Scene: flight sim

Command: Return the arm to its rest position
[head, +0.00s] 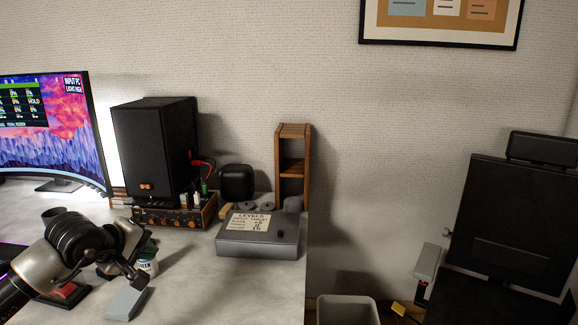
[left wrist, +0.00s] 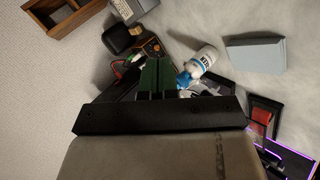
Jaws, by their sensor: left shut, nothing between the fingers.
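My left gripper (head: 149,247) is over the left part of the desk, its arm coming in from the lower left of the head view. In the left wrist view its green fingers (left wrist: 156,74) are together with nothing between them. A white bottle with a blue cap (left wrist: 203,60) is close beside the fingers in that view; whether they touch it, I cannot tell. In the head view the bottle (head: 148,266) is partly hidden behind the gripper. My right gripper is not in view.
On the desk are a monitor (head: 50,130), a black speaker (head: 152,150), a grey labelled box (head: 262,238), a wooden shelf (head: 293,165), a pale grey block (head: 125,303) and a red button (head: 63,291). The desk's front middle (head: 215,295) is clear. A bin (head: 347,311) stands beyond its right edge.

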